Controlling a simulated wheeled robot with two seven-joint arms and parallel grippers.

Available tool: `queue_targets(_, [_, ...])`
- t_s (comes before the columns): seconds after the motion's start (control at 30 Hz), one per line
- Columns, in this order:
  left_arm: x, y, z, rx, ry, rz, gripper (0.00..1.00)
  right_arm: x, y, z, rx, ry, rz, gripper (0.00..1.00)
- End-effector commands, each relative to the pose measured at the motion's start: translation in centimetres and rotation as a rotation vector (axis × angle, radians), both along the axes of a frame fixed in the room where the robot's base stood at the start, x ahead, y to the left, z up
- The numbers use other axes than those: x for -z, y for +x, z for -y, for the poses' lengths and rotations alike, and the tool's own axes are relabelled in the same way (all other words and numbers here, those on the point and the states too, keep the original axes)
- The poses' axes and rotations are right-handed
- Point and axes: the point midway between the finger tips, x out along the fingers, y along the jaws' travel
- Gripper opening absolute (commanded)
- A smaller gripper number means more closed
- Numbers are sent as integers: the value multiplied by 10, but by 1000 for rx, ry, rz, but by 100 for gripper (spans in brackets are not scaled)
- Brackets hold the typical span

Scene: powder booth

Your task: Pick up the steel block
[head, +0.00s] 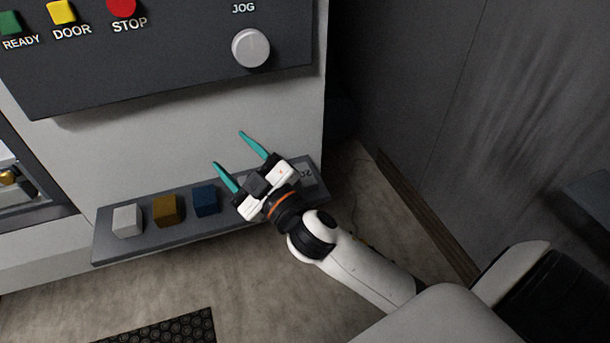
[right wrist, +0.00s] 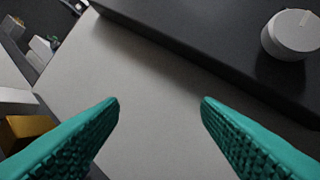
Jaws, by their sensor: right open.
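The steel block (head: 127,220), a pale silver-grey cube, sits at the left end of a grey shelf (head: 150,249) in the head view. A pale block at the left edge of the right wrist view (right wrist: 15,98) appears to be the same one, partly cut off. My right gripper (head: 229,150) is open and empty, up and to the right of the steel block in the picture. Its teal fingers (right wrist: 160,108) are spread with nothing between them. My left gripper is not in view.
A brass-coloured block (head: 167,210) and a blue block (head: 206,200) stand on the shelf to the right of the steel block. A dark control panel (head: 180,70) with a JOG knob (head: 251,47) juts out above. A grey wall (head: 430,110) stands at right.

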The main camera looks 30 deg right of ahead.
Motion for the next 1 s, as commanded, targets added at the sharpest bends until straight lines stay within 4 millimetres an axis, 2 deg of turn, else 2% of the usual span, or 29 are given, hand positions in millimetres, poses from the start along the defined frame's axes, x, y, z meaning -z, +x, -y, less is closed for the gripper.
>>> queue_targets(0.03, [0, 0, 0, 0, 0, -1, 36, -23, 3, -14, -68, -61, 107, 58])
queue_targets(0.1, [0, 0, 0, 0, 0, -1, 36, -50, 1, -40, -192, -164, 262, 58])
queue_targets(0.17, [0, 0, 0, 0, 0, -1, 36, -67, -5, -64, -317, -279, 389, 58])
queue_targets(0.23, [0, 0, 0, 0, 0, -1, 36, -74, -16, -90, -472, -432, 509, 58])
queue_targets(0.33, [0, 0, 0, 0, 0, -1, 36, -63, -29, -116, -698, -684, 611, 58])
queue_targets(0.4, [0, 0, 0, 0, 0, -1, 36, -43, -33, -122, -849, -880, 630, 58])
queue_targets(0.47, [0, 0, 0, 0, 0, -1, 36, -22, -32, -116, -970, -1058, 605, 58])
queue_targets(0.57, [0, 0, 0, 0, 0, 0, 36, 13, -21, -85, -1138, -1359, 479, 58])
queue_targets(0.67, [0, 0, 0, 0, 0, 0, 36, 37, -4, -29, -1252, -1636, 249, 58])
queue_targets(0.7, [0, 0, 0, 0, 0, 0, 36, 41, 2, -3, -1276, -1730, 140, 58])
queue_targets(0.8, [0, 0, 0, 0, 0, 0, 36, 41, 13, 60, -1302, -1906, -144, 58])
queue_targets(0.9, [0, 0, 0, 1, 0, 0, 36, 33, 16, 109, -1290, -2002, -387, 58])
queue_targets(1.0, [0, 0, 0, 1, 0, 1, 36, 23, 15, 140, -1272, -2045, -547, 58])
